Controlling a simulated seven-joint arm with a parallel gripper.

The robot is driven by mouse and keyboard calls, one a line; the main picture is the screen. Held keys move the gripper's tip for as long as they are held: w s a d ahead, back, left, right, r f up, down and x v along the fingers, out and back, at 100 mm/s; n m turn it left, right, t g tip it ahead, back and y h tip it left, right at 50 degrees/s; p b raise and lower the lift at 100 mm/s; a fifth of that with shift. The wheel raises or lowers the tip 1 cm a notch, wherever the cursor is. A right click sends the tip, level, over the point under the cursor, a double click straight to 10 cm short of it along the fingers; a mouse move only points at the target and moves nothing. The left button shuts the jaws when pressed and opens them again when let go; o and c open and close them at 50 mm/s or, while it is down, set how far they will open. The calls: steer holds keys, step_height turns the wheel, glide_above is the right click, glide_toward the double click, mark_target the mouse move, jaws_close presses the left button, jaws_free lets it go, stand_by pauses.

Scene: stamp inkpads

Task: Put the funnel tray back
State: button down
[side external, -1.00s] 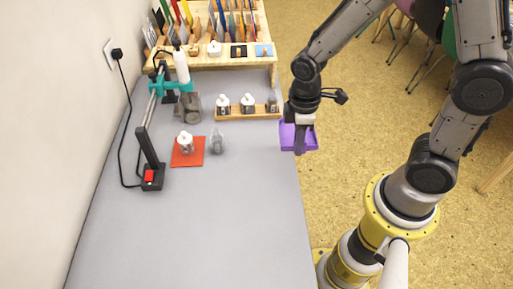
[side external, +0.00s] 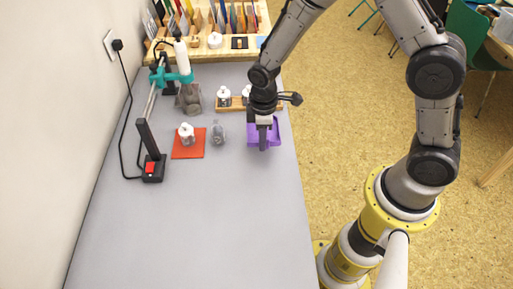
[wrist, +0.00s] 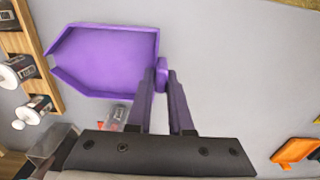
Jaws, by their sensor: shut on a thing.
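The purple funnel tray (side external: 274,133) is a shallow tray with a tapered end and a small grip tab. It is over the right side of the grey table, just in front of the wooden rack. It also shows in the wrist view (wrist: 105,60), where its floor looks empty. My gripper (side external: 263,147) is shut on the tab at the tray's edge, as the wrist view shows (wrist: 166,76). My gripper hides part of the tray in the side view. I cannot tell whether the tray touches the table.
A wooden rack (side external: 236,103) with small bottles stands behind the tray. A clear container (side external: 218,135) and a white-topped bottle (side external: 187,135) on a red mat (side external: 189,152) are to the left. A teal clamp stand (side external: 180,78) is further back.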

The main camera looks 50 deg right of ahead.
mark_target(256, 145)
steer(key=shift+w+a+f, duration=0.1)
steer(key=shift+w+f, duration=0.65)
steer(key=shift+f, duration=0.2)
steer(key=shift+w+f, duration=0.15)
steer(key=shift+f, duration=1.5)
steer(key=shift+f, duration=0.15)
steer(key=c, duration=0.8)
jaws_free()
step_height(256, 145, up, 12)
steer(key=shift+r, duration=0.2)
